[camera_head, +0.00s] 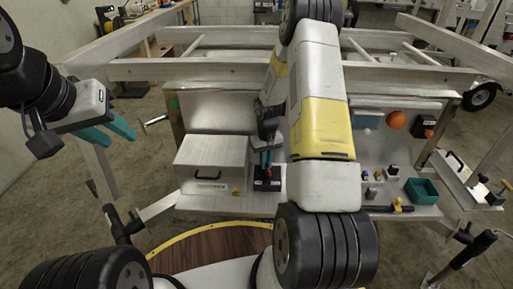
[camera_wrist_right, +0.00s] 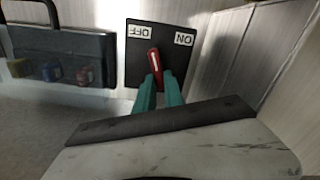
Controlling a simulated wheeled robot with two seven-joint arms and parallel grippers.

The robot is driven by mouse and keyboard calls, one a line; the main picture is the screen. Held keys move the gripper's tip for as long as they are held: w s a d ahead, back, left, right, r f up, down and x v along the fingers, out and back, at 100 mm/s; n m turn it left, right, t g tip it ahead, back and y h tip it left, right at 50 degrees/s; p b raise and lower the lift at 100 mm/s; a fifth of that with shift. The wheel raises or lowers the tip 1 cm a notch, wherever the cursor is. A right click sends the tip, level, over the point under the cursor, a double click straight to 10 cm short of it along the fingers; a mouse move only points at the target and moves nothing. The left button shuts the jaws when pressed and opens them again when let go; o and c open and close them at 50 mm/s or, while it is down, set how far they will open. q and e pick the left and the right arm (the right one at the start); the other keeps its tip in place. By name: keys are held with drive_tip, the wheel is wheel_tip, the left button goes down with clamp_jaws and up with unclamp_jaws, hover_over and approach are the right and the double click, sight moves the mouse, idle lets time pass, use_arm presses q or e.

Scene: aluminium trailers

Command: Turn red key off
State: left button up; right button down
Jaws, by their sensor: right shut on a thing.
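The red key (camera_wrist_right: 154,58) stands on a black switch plate (camera_wrist_right: 186,62) with white OFF and ON labels in the right wrist view. Its visible end points up between the labels, a little nearer OFF. My right gripper (camera_wrist_right: 159,77) has its teal fingers shut on the key, hiding the key's lower part. In the head view the plate (camera_head: 268,185) lies on the trailer bench, below my right gripper (camera_head: 265,160); the key is too small there to read its angle. My left gripper (camera_head: 121,135) is open and empty, at the left, away from the plate.
A white box (camera_head: 210,165) with a handle stands just left of the plate. A teal tray (camera_head: 421,191), an orange ball (camera_head: 396,120) and small items are on the right side. Aluminium rails (camera_head: 140,69) cross behind. In the wrist view a dark case (camera_wrist_right: 62,58) sits left.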

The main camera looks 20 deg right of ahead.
drive_tip(key=shift+a+n, duration=0.15)
drive_tip(key=shift+n, duration=0.95)
drive_tip(key=shift+a+n, duration=0.15)
drive_tip(key=shift+n, duration=0.95)
drive_tip(key=shift+s, duration=0.1)
drive_tip(key=c, duration=1.4)
unclamp_jaws()
drive_tip(key=shift+c, duration=0.2)
wheel_tip(320, 180, up, 8)
drive_tip(key=shift+f, duration=0.1)
